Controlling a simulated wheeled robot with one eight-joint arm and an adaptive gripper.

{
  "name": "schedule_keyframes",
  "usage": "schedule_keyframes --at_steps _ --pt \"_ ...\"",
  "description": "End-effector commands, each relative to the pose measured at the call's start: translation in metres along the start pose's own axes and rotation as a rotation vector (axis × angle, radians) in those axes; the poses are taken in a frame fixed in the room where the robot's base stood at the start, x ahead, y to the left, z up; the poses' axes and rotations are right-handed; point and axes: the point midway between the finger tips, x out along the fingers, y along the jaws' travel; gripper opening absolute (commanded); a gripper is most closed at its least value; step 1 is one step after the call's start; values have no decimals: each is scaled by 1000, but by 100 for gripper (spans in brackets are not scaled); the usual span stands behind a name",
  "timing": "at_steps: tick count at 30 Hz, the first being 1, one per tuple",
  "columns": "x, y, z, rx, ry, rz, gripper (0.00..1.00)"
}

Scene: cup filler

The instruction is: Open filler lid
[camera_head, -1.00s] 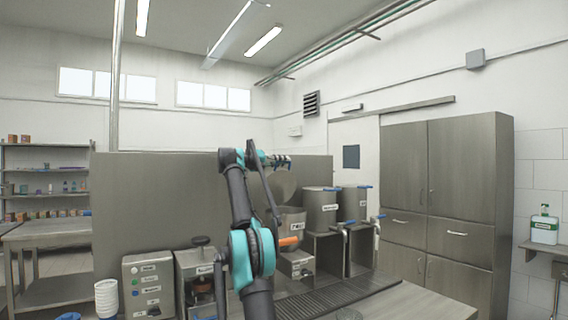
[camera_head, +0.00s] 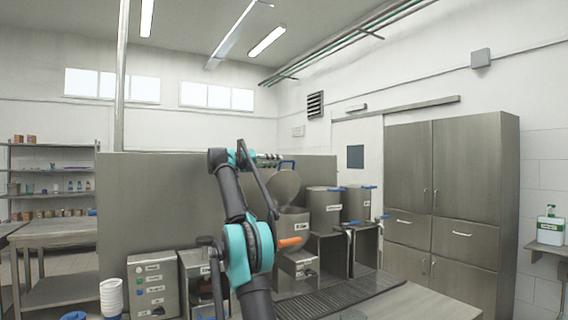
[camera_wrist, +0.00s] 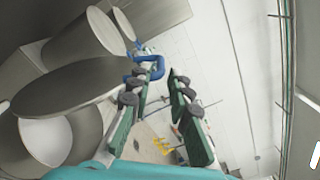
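The filler is a grey metal pot (camera_head: 292,224) with a round lid (camera_head: 284,187) raised and tilted up above it. The lid has a blue handle (camera_head: 289,164) at its upper edge. In the wrist view the lid (camera_wrist: 85,85) stands swung away from the pot's mouth, and the pale inside of the pot (camera_wrist: 50,140) shows. My gripper (camera_head: 270,158) is just left of the handle. In the wrist view my gripper (camera_wrist: 158,82) is open, its fingers apart. The blue handle (camera_wrist: 152,66) is by the left fingertip; I cannot tell whether they touch.
Two more pots with blue handles, a nearer one (camera_head: 324,207) and a farther one (camera_head: 357,203), stand to the right. A control box (camera_head: 153,285) and a stack of white cups (camera_head: 111,297) are at the left. A tall metal cabinet (camera_head: 450,200) stands farther right.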

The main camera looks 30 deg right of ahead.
Motion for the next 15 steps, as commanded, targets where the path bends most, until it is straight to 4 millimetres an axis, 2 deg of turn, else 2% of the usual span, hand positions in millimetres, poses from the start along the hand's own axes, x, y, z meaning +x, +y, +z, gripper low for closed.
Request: schedule_keyframes --at_steps 1,6,10,15 --pt "-12 0 1 0 -3 3 19" --pt "-42 1 0 0 -2 2 19" --pt "-56 1 0 0 -2 2 19" --pt "-64 0 0 0 0 0 19"
